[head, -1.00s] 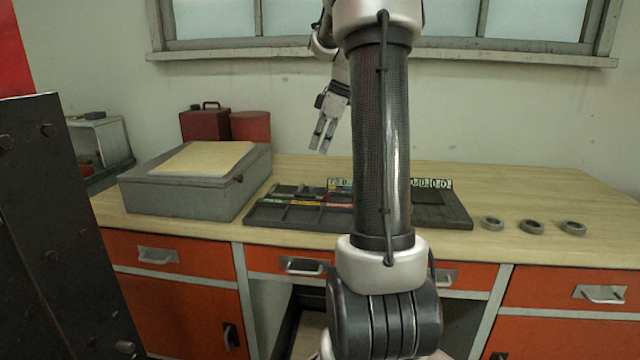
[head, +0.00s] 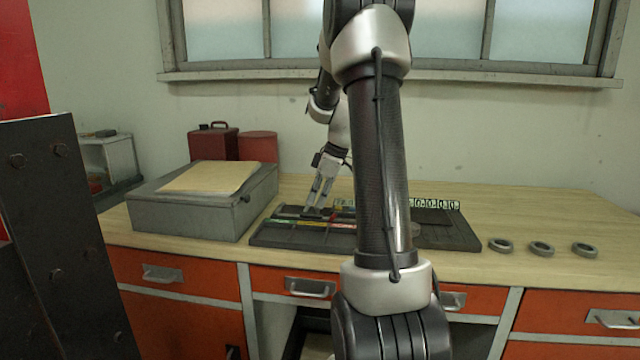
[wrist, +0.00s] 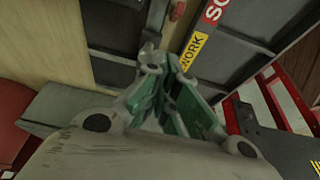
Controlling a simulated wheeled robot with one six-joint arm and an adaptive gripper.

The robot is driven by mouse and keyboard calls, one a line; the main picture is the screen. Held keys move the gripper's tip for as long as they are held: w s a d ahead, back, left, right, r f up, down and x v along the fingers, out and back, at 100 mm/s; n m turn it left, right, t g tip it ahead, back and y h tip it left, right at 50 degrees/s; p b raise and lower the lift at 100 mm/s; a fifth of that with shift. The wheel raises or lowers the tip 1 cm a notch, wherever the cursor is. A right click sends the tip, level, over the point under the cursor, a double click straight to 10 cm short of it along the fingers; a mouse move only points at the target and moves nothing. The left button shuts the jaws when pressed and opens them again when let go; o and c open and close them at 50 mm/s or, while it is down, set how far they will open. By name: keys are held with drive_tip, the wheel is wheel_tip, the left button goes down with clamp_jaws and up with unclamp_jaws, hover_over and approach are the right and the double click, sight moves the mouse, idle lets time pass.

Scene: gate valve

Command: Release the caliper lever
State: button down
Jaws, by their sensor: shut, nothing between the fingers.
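My gripper (head: 318,208) is low over the left part of the dark tool tray (head: 262,240) on the bench. Its fingers point down and are shut with nothing between them. The wrist view shows my gripper (wrist: 168,85) close above the grey tray (wrist: 115,28). I cannot tell whether the fingertips touch anything. A small dark and red item (head: 289,212) lies by the fingertips in the head view. I cannot make out a caliper or its lever for certain; the fingers and arm hide part of the tray.
A grey box (head: 185,215) with a tan sheet (head: 212,177) stands left of the tray. A red can (head: 212,143) is behind it. Several rings, such as one (head: 541,248), lie at right. A strip of digits (head: 440,204) runs along the tray's back.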

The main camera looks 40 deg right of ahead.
sight(332, 219)
drive_tip(key=shift+s+d+f, duration=0.75)
drive_tip(key=shift+s+d, duration=0.15)
drive_tip(key=shift+s, duration=0.05)
drive_tip(key=shift+s+d+t+y, duration=0.5)
drive_tip(key=shift+t+y, duration=0.2)
drive_tip(key=shift+t, duration=0.1)
drive_tip(key=shift+s+d+t+y, duration=0.3)
drive_tip(key=shift+t+y, duration=0.1)
drive_tip(key=shift+t, duration=0.1)
drive_tip(key=t+y, duration=0.1)
drive_tip(key=s+d+t+y, duration=0.1)
drive_tip(key=shift+s+f+t, duration=0.15)
drive_tip(key=shift+f+t, duration=0.25)
drive_tip(key=shift+s+d+f+y, duration=0.3)
drive_tip(key=shift+s+d, duration=0.05)
drive_tip(key=shift+w+a, duration=0.1)
drive_tip(key=shift+w+a+f, duration=0.1)
drive_tip(key=shift+w+a, duration=0.35)
drive_tip(key=shift+w, duration=0.05)
